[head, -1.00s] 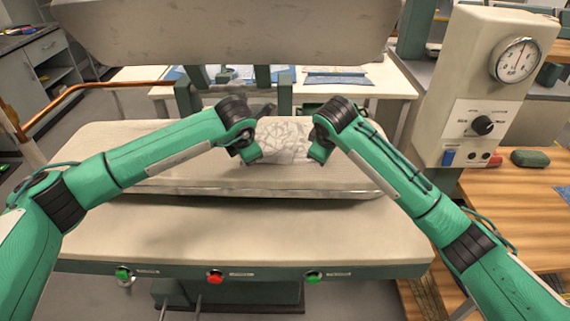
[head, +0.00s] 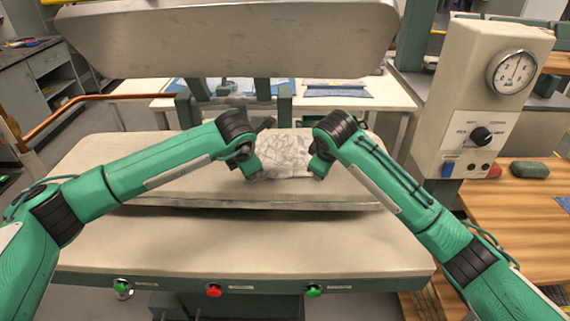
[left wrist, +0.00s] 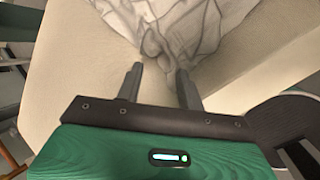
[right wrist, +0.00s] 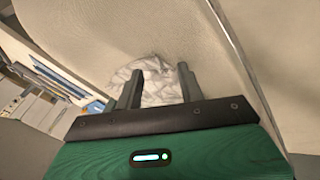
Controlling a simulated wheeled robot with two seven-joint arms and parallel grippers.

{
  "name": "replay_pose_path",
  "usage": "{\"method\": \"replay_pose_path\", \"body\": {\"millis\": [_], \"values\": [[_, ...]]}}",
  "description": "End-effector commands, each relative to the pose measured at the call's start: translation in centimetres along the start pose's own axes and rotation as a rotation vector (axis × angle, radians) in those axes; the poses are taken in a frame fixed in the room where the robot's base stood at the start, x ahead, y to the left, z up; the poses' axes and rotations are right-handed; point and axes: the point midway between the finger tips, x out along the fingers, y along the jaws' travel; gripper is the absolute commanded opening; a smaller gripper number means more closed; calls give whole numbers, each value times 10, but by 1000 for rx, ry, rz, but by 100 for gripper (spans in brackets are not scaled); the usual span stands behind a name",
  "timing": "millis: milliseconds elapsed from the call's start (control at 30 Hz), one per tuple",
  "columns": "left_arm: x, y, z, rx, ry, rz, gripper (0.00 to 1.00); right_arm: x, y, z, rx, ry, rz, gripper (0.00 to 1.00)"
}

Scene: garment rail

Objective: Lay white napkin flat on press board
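The white napkin (head: 283,150) lies crumpled and creased on the pale padded press board (head: 110,165), between my two grippers. My left gripper (left wrist: 160,70) is open, with its fingers apart at the board. A bunched fold of the napkin (left wrist: 180,25) is just beyond and between its fingertips. My right gripper (right wrist: 160,72) is open at the napkin's other side. Wrinkled white cloth (right wrist: 150,66) shows ahead of and between its fingers. In the head view, the fingertips are partly hidden by my wrists, and I cannot tell whether they touch the cloth.
The raised press head (head: 230,40) hangs above and behind the board. A control box with a gauge (head: 511,72) stands at the right. A lower ledge with coloured buttons (head: 214,290) runs along the front. Bare board lies left and right of the napkin.

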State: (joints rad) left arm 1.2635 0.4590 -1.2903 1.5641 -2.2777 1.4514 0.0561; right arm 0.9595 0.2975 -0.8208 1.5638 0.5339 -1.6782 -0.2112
Motion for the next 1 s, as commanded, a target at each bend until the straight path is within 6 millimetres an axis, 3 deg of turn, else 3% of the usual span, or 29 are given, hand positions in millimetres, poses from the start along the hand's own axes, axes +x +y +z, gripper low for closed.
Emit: {"method": "replay_pose_path", "body": {"millis": [600,1000], "values": [[-95,-6,-5,-1,-2,3,40,-95,-6,4,2,4,4,40],[-102,-8,-6,-1,-2,2,40,-102,-7,6,1,2,4,40]]}}
